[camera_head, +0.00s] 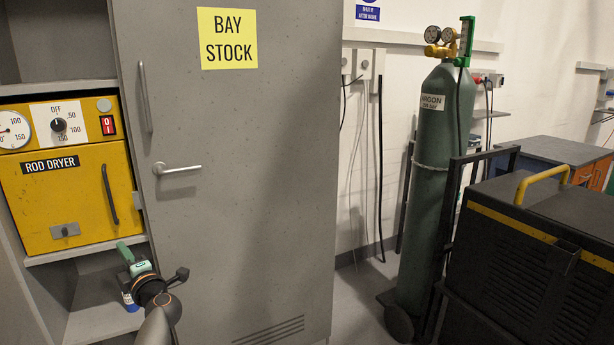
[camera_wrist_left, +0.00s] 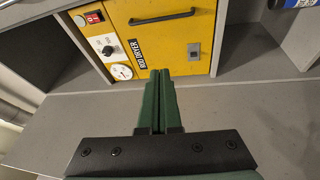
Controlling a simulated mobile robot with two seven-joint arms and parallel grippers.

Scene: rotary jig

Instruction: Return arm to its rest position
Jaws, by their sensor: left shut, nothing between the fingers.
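My left arm rises from the bottom left of the head view. Its gripper (camera_head: 124,250), with green fingers, is in front of the lower left cabinet, just below the yellow rod dryer (camera_head: 68,190). In the left wrist view the two green fingers (camera_wrist_left: 160,78) are pressed together with nothing between them. They point towards the yellow dryer front (camera_wrist_left: 170,40) and appear apart from it. My right gripper is in neither view.
The grey BAY STOCK door (camera_head: 235,150) stands close right of my left gripper, with a lever handle (camera_head: 177,169). A blue-labelled item (camera_wrist_left: 290,3) is at the wrist view's top right. A green argon cylinder (camera_head: 436,190) and dark machine (camera_head: 530,260) stand at right.

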